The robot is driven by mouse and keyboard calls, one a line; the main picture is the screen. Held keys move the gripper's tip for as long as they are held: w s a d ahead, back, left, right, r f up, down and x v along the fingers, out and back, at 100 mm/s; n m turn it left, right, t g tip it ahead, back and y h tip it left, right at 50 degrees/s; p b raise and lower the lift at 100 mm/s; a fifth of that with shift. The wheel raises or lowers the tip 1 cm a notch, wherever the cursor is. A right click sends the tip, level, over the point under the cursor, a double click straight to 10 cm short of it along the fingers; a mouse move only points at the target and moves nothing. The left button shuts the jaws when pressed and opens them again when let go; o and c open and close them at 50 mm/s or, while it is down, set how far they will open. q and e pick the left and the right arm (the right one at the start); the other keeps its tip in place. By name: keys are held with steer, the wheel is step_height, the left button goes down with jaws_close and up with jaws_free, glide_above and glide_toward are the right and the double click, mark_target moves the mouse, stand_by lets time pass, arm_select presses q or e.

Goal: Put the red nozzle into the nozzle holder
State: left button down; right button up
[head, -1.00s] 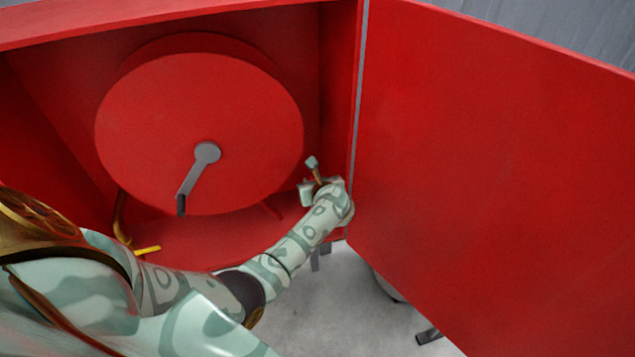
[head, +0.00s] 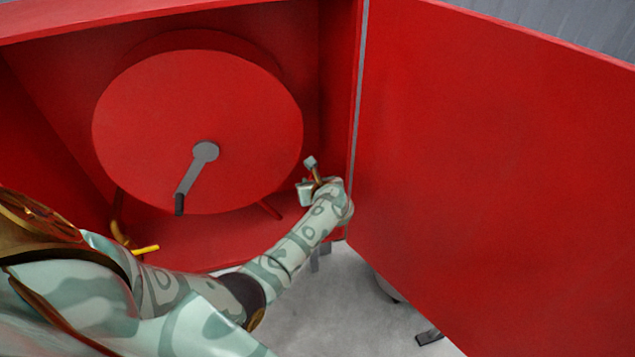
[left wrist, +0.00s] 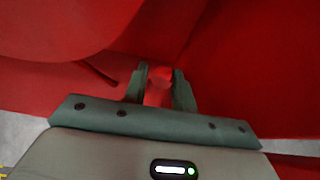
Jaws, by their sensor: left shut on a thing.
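My left gripper (head: 310,179) is inside the open red cabinet, at its right side near the hinge edge, right of the hose reel. In the left wrist view its two grey-green fingers (left wrist: 160,88) are shut on a small red thing with a rounded, lighter end, which I take to be the red nozzle (left wrist: 158,93). The nozzle is hard to make out in the head view. I cannot clearly make out the nozzle holder; red surfaces blend together around the fingers. My right gripper is not in view.
The big red reel (head: 190,120) with a grey crank (head: 198,170) fills the cabinet. A red rod (head: 270,209) sticks out below it. A yellow lever (head: 146,249) sits at lower left. The open red door (head: 500,170) stands close on the right. Grey floor lies below.

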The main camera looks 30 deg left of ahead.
arm_select(q)
steer(key=shift+f+b, duration=2.55)
steer(key=shift+f, duration=0.55)
steer(key=c, duration=1.1)
jaws_free()
steer(key=shift+o, duration=0.2)
steer(key=shift+d+r, duration=0.1)
